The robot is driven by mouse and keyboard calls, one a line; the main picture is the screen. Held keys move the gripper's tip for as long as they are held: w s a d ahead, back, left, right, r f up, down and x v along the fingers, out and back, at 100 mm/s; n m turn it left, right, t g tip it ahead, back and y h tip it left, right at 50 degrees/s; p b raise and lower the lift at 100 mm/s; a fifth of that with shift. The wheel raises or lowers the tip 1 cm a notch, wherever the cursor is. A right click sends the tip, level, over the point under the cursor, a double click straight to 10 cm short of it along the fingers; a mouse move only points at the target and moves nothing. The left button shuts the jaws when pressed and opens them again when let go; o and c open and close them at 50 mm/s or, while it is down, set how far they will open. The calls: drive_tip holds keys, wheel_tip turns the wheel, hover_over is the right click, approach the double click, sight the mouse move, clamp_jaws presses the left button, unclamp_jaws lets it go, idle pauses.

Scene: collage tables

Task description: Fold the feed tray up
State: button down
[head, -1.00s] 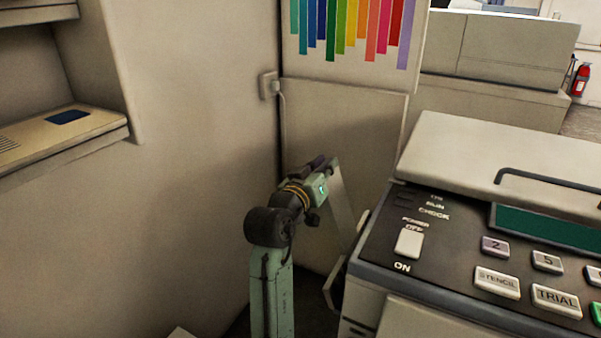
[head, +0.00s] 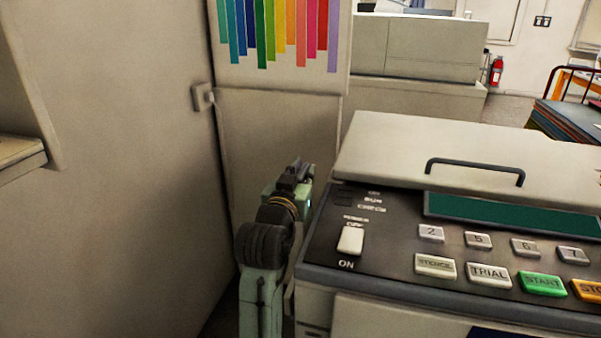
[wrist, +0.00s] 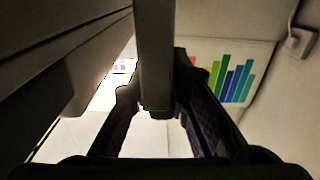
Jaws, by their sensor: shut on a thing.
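The feed tray shows in the wrist view as a long grey slab (wrist: 155,50) seen edge-on, coming down from the top between my fingers. My gripper (wrist: 156,92) is shut on it, one dark finger on each side. In the head view my gripper (head: 298,176) is at the left side of the copier-like machine (head: 420,150), close to its control panel. The tray cannot be made out clearly there; my gripper and the machine hide it.
The machine's top has a power switch (head: 350,240), several buttons and a dark handle (head: 475,170). A bare wall (head: 110,180) with an outlet (head: 203,97) stands close on the left. A narrow gap lies between wall and machine.

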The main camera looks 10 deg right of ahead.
drive_tip(key=shift+d, duration=0.2)
drive_tip(key=c, duration=1.6)
unclamp_jaws()
drive_tip(key=shift+o, duration=0.2)
drive_tip(key=shift+s+a, duration=0.15)
drive_tip(key=shift+s, duration=0.1)
drive_tip(key=v, duration=0.7)
